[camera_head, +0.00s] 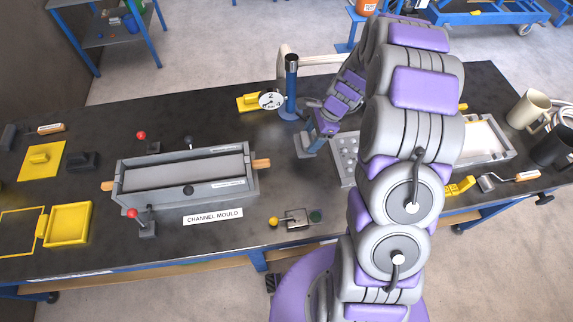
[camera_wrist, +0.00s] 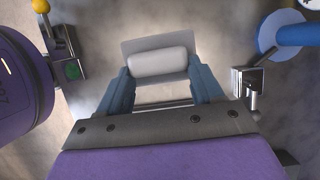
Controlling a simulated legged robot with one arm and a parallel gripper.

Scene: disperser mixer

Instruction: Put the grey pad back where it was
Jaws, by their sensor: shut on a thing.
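The grey pad (camera_head: 304,147) is a flat plate, seen just left of my gripper (camera_head: 324,125), right of the channel mould. In the wrist view the plate (camera_wrist: 187,45) carries a pale rounded grip bar (camera_wrist: 158,62). My gripper (camera_wrist: 162,88) is shut on this bar, one blue-grey finger at each end. The pad is low over the black table; I cannot tell whether it touches the top. My arm hides part of the table behind it.
The channel mould (camera_head: 240,187) stands to the left. A small switch block (camera_head: 294,218) lies in front. Bare table shows between mould and pad.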

